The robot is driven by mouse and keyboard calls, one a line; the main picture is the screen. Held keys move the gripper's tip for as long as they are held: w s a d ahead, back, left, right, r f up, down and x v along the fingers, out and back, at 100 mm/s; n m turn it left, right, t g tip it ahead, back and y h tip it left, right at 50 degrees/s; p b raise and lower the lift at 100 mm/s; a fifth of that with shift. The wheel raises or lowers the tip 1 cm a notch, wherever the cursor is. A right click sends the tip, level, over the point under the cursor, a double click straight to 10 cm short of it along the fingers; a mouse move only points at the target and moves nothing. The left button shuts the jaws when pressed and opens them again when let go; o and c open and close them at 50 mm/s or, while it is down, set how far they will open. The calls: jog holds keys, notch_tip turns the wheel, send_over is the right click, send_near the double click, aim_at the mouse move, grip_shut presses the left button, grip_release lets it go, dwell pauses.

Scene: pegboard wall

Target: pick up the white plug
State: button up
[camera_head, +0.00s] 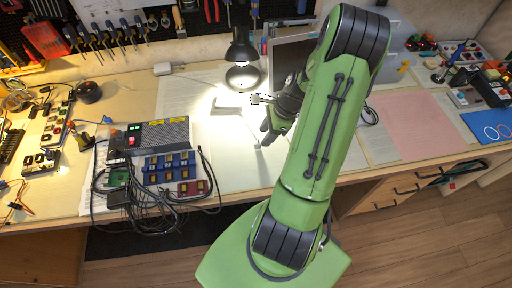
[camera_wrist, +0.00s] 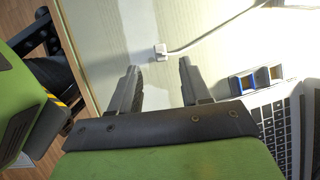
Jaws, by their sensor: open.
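The white plug (camera_wrist: 161,50) is a small white block with a white cable running off to the upper right. It lies on the pale work surface in the wrist view. My gripper (camera_wrist: 159,66) is open, and its two fingers stand apart on either side of the plug's line. The plug is just beyond the fingertips, between them in the picture, and nothing is held. In the head view a small pale piece on a thin cable, likely the plug (camera_head: 258,146), lies on the lit desk just below my dark gripper.
A desk lamp (camera_head: 242,62) and a laptop (camera_head: 292,62) stand behind my gripper. The laptop keyboard (camera_wrist: 282,125) is close on the right in the wrist view. A power unit (camera_head: 150,135), blue switch blocks (camera_head: 169,167) and tangled black cables lie to the left. A pink mat (camera_head: 410,125) lies right.

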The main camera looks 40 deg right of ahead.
aim_at(259, 142)
jog(key=b+x, duration=0.2)
jog(key=x, duration=0.3)
jog(key=shift+w+f, duration=0.2)
jog(key=shift+f, duration=0.2)
jog(key=shift+r, duration=0.1)
grip_shut()
